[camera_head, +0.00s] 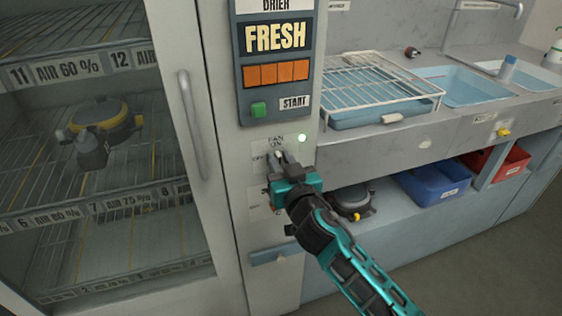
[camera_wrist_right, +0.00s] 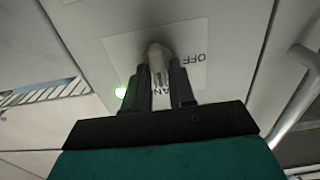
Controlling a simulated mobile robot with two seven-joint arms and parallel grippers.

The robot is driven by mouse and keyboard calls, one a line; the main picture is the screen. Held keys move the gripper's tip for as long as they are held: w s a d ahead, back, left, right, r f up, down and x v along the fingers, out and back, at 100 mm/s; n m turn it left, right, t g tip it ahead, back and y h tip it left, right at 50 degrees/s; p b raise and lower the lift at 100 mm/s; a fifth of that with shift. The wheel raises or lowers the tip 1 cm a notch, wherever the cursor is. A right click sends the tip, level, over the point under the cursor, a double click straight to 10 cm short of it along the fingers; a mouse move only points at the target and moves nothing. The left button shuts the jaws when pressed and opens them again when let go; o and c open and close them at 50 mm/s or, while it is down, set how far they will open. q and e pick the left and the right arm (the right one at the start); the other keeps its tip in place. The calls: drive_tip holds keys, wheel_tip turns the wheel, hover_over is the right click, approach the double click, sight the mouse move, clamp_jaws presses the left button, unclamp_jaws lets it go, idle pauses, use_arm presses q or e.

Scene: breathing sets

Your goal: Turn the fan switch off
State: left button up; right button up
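The fan switch (camera_head: 270,157) is a small pale lever on a light plate marked FAN, ON and OFF, below the START panel on the cabinet front. The OFF mark (camera_wrist_right: 190,57) shows upside down there. My left gripper is not in view.
A glass-door cabinet with a vertical handle (camera_head: 190,125) stands to the left. Above the switch are a green START button (camera_head: 258,110) and a FRESH panel. On the right are a sink counter with a wire rack (camera_head: 380,80), a blue bin (camera_head: 432,182) and a red bin (camera_head: 512,163).

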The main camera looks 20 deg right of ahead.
clamp_jaws()
drive_tip(key=shift+n, duration=0.3)
drive_tip(key=shift+a+f+n+p, duration=0.2)
drive_tip(key=shift+n+p, duration=0.05)
drive_tip(key=shift+n, duration=2.6)
drive_tip(key=shift+a+f+n+p, duration=0.2)
drive_tip(key=shift+n+p, duration=0.1)
drive_tip(key=shift+n, duration=2.6)
drive_tip(key=shift+a+f+n+p, duration=0.15)
drive_tip(key=shift+f+n+p, duration=0.1)
drive_tip(key=shift+n, duration=2.6)
drive_tip(key=shift+o, duration=1.6)
unclamp_jaws()
drive_tip(key=shift+r, duration=0.1)
